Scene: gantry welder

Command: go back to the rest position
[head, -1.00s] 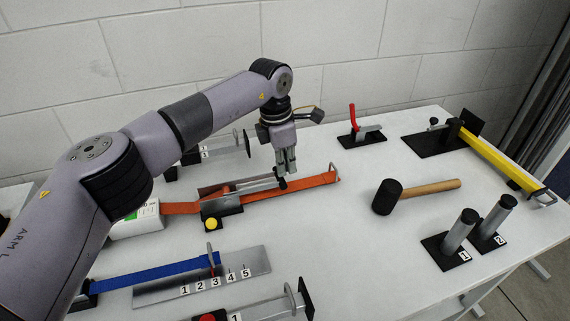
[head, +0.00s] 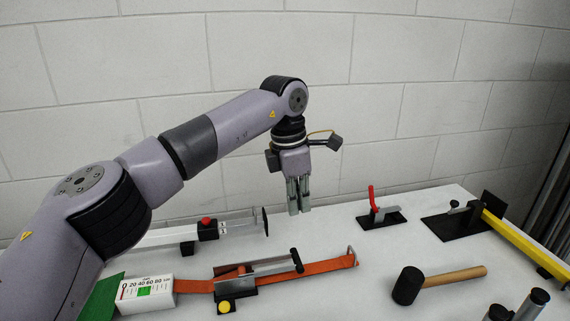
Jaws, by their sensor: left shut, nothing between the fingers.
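My left gripper (head: 299,195) hangs pointing down in the head view, with its fingers together and nothing between them. It is in the air above the back part of the white table (head: 335,265), apart from the things on it. My left arm comes in from the left. My right gripper does not show.
Below the gripper is a ratchet device with an orange strap (head: 325,265) and a scale box (head: 146,295). A grey bar clamp (head: 165,237) lies behind. A red-handled clamp (head: 374,205), a mallet (head: 410,285) and a yellow bar (head: 520,241) lie to the right.

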